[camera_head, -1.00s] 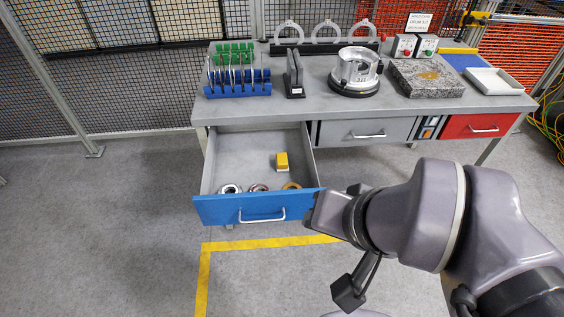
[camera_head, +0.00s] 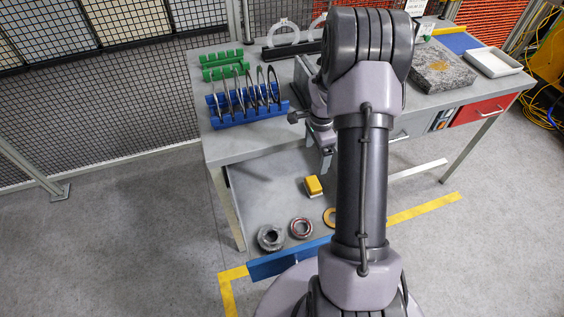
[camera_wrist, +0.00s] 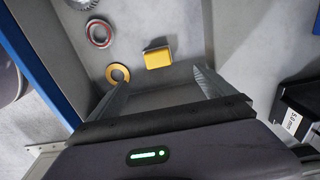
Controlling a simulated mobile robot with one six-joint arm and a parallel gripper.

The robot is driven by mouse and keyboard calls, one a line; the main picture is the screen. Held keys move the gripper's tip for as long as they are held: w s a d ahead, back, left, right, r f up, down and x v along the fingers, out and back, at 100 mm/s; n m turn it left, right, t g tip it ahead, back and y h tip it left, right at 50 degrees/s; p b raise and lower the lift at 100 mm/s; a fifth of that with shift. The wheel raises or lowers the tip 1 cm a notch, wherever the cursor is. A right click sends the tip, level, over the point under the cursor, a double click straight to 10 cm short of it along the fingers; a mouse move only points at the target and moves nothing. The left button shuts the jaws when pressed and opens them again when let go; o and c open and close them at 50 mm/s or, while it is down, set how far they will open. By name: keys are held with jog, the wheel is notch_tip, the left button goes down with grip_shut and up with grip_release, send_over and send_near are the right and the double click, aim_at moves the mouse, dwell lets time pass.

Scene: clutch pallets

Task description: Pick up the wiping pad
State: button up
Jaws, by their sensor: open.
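The wiping pad appears to be the small yellow block with a pale underside (camera_head: 313,186) lying on the floor of the open drawer. In the wrist view the yellow wiping pad (camera_wrist: 158,58) lies just beyond the fingertips, roughly centred between them. My gripper (camera_wrist: 161,80) is open and empty, its two fingers spread apart. In the head view my gripper (camera_head: 327,165) points down above the back of the drawer, partly hidden by my arm. It looks apart from the pad.
The open drawer (camera_head: 262,268) also holds a dark ring part (camera_head: 270,238), a reddish ring (camera_head: 301,228) and a yellow ring (camera_wrist: 118,74). The bench edge overhangs the drawer's back. A blue rack of plates (camera_head: 246,110) and a stone block (camera_head: 442,76) stand on the bench.

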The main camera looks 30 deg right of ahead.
jog(key=b, duration=0.4)
send_near(314, 183)
notch_tip(314, 183, down, 5)
jog(key=shift+f, duration=0.1)
notch_tip(314, 183, down, 6)
jog(key=shift+w+r+b, duration=0.1)
jog(key=shift+r+b, duration=0.05)
jog(key=shift+b, duration=0.95)
jog(key=shift+r, duration=0.2)
jog(key=shift+c, duration=0.2)
jog(key=c, duration=1.4)
